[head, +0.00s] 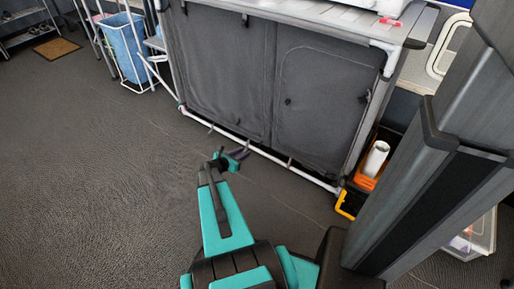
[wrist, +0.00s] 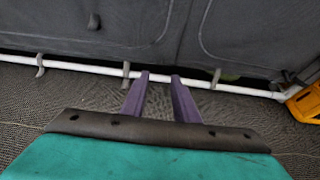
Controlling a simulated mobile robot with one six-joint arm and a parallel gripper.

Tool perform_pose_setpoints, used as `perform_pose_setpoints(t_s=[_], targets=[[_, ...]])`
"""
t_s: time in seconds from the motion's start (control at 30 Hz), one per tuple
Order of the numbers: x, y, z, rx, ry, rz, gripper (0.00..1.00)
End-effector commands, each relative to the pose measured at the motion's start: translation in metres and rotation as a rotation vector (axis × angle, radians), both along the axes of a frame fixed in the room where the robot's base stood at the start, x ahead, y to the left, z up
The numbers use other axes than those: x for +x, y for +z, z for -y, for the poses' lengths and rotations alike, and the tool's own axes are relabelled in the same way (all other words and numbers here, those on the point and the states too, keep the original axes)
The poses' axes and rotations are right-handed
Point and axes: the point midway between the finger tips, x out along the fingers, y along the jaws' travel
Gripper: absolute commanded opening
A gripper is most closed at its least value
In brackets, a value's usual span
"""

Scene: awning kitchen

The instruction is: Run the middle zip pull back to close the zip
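A dark grey fabric cupboard (head: 225,75) has zipped door panels. In the head view a small dark zip pull (head: 288,101) hangs at the left side of the right-hand panel, and another small dark piece (head: 365,97) sits at its right edge. In the wrist view a dark tab (wrist: 94,21) hangs on the fabric at upper left; I cannot tell which pull it is. My gripper (head: 238,156) is low in front of the cupboard's bottom edge. In the wrist view its two purple fingers (wrist: 160,77) are apart with nothing between them.
A white bottom rail (wrist: 70,64) with grey hooks runs along the cupboard's base. An orange crate (head: 368,172) with a white roll (head: 376,158) stands at the right end. A blue bin (head: 128,45) stands at back left. The floor (head: 85,170) at left is clear.

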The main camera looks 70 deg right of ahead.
Motion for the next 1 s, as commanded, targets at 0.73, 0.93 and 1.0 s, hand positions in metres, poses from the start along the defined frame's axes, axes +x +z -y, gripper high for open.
perform_pose_setpoints(t_s=[0.73,0.93,1.0], targets=[[-0.008,-0.016,0.031,0.000,-0.004,0.003,0.27],[-0.015,-0.028,0.057,0.001,-0.005,0.004,0.27],[-0.018,-0.032,0.066,0.000,-0.006,0.003,0.27]])
